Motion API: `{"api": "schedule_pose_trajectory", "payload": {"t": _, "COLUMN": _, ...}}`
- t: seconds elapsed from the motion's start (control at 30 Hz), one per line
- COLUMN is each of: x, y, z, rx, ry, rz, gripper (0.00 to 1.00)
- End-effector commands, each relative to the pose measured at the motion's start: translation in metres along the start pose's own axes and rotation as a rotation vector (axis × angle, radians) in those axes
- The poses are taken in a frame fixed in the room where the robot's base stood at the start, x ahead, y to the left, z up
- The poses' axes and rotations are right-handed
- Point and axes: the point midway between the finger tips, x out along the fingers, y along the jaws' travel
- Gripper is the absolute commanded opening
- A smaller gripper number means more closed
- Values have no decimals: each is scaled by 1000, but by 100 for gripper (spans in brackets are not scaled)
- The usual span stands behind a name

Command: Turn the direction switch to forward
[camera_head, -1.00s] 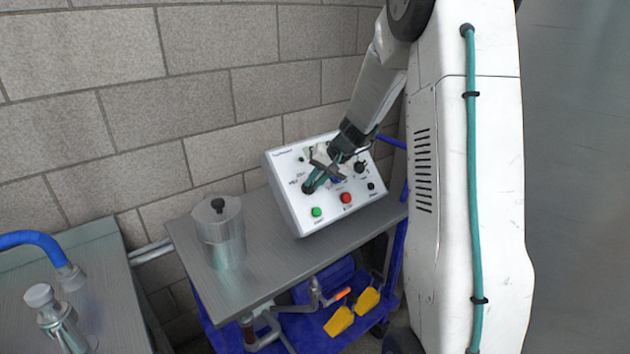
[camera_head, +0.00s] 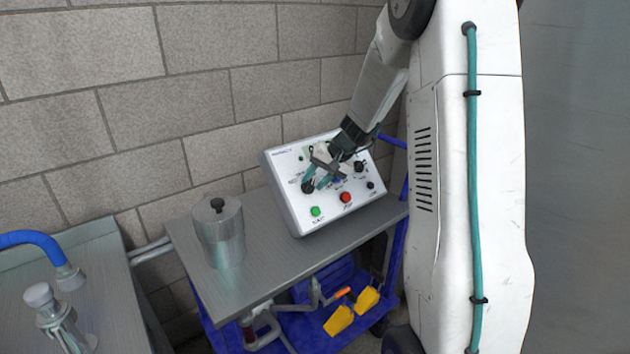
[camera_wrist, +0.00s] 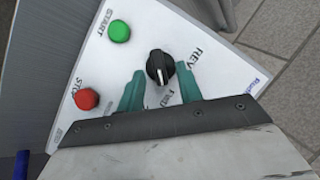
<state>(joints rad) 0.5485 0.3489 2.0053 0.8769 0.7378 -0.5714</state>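The direction switch is a black rotary knob (camera_wrist: 159,67) on a white sloped control panel (camera_head: 289,203); it also shows in the head view (camera_head: 308,187). In the wrist view, REV is printed to its upper right and a partly hidden label, apparently FWD, below it. A pale mark on the knob's lower end points down, toward the lower label. My gripper (camera_wrist: 160,72) is open, its two teal fingers on either side of the knob with the raised grip between them. I cannot tell whether they touch it. My gripper also shows over the panel in the head view (camera_head: 317,180).
A green START button (camera_wrist: 118,31) and a red STOP button (camera_wrist: 86,99) sit beside the switch. Another black knob (camera_head: 359,166) is on the panel. A lidded metal pot (camera_head: 221,238) stands left on the grey cart top (camera_head: 270,262). A brick wall is close behind.

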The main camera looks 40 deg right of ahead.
Motion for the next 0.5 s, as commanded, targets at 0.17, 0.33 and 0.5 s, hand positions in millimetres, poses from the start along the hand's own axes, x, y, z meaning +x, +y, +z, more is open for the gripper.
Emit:
{"api": "schedule_pose_trajectory", "payload": {"t": 0.17, "x": -30, "y": 0, "z": -1, "rx": 0, "ry": 5, "rz": 0, "gripper": 35}}
{"api": "schedule_pose_trajectory", "payload": {"t": 0.33, "x": -58, "y": 0, "z": -1, "rx": 1, "ry": 4, "rz": 0, "gripper": 35}}
{"api": "schedule_pose_trajectory", "payload": {"t": 0.5, "x": -71, "y": 0, "z": 0, "rx": 1, "ry": 1, "rz": 0, "gripper": 35}}
